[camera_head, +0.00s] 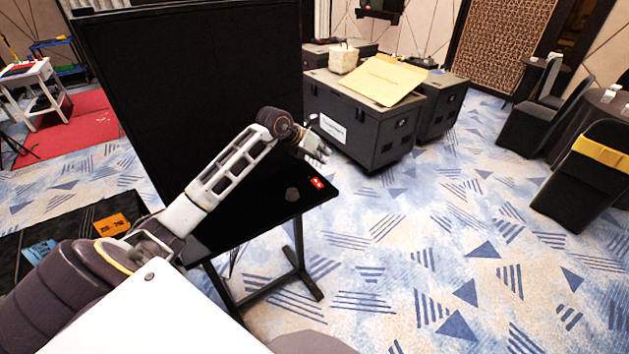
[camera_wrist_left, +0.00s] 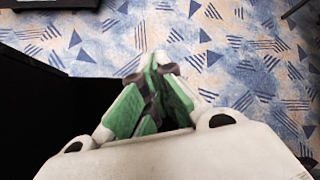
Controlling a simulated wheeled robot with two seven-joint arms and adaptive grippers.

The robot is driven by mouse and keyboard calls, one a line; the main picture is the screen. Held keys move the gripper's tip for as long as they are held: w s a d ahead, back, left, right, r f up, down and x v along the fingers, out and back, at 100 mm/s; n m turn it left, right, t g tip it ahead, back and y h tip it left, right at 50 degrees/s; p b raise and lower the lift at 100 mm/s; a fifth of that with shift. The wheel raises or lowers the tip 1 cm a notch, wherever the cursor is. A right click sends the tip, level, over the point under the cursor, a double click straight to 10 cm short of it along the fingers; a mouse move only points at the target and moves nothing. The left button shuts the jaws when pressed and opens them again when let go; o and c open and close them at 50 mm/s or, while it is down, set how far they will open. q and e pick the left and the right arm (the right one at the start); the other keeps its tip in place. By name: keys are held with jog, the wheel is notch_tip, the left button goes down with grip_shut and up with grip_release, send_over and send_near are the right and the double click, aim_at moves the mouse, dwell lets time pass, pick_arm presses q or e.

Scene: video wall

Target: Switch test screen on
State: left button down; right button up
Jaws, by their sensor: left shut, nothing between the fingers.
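A large black screen panel (camera_head: 190,90) stands upright on a dark stand, and its face is dark. A black shelf (camera_head: 255,222) juts out at its lower edge. A small red switch (camera_head: 317,183) with pale marks sits near the shelf's right corner. My left gripper (camera_head: 325,153) is shut and empty, above and slightly right of the red switch, apart from it in the picture. In the left wrist view the green-padded fingers (camera_wrist_left: 157,64) meet at their tips over the carpet; the red switch does not show there. My right gripper is not in view.
Black flight cases (camera_head: 350,138) with a cardboard sheet (camera_head: 384,80) stand behind the shelf. Dark-covered chairs (camera_head: 580,175) are at the right. The patterned carpet (camera_head: 430,260) is clear at front right. The stand's legs (camera_head: 300,262) reach the floor below the shelf.

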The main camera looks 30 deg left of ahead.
pick_arm(q)
jog(key=shift+a, duration=0.35)
jog(key=shift+f, duration=0.1)
jog(key=b, duration=0.3)
send_over(316, 180)
jog(key=d, duration=0.1)
jog(key=shift+s+d+f, duration=0.1)
jog(key=shift+s+f, duration=0.05)
jog(key=shift+f, duration=1.05)
jog(key=shift+s+f, duration=0.15)
jog(key=shift+f, duration=1.05)
jog(key=shift+w+a+f+b, duration=0.1)
jog(key=shift+a+f+b, duration=0.1)
jog(key=shift+f+b, duration=0.3)
jog(key=shift+w+a+f+b, duration=0.15)
jog(key=shift+f+b, duration=0.1)
jog(key=shift+f, duration=0.4)
jog(key=shift+a+f+b, duration=0.2)
jog(key=shift+f+b, duration=0.15)
jog(key=shift+f, duration=0.15)
